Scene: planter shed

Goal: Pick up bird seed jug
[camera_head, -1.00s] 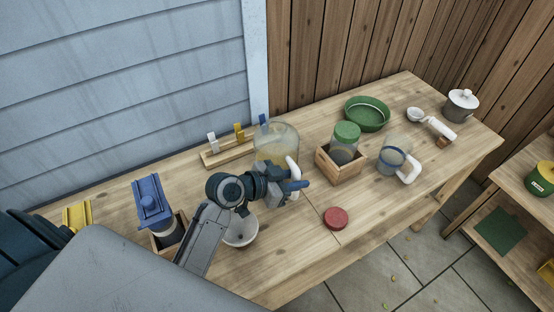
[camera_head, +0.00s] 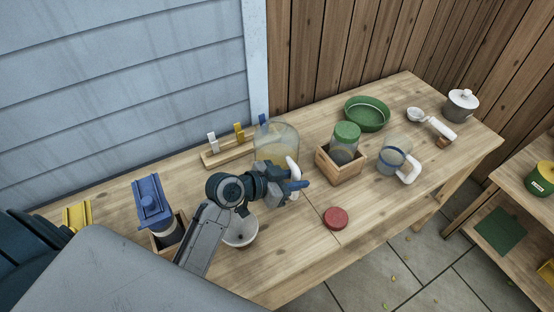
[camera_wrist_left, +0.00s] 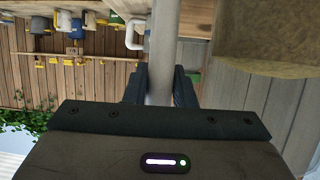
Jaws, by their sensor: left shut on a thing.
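The bird seed jug (camera_head: 277,138) is a clear, wide jug with pale yellow seed in its lower part and a white handle (camera_head: 293,167). It stands upright on the wooden bench in the head view. My left gripper (camera_head: 297,185) is at the handle side of the jug, and its arm hides part of the jug's lower front. In the left wrist view, the gripper's dark fingers (camera_wrist_left: 160,88) are shut on the upright handle bar (camera_wrist_left: 162,55). The seed-filled jug body (camera_wrist_left: 268,40) fills the upper right there. My right gripper is in neither view.
A wooden box with a green-lidded jar (camera_head: 346,140) and a second jug with a blue band (camera_head: 391,158) stand to the right. A red lid (camera_head: 335,218) lies in front. A white bowl (camera_head: 241,231) sits below my left arm. A clip rack (camera_head: 227,153) is behind.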

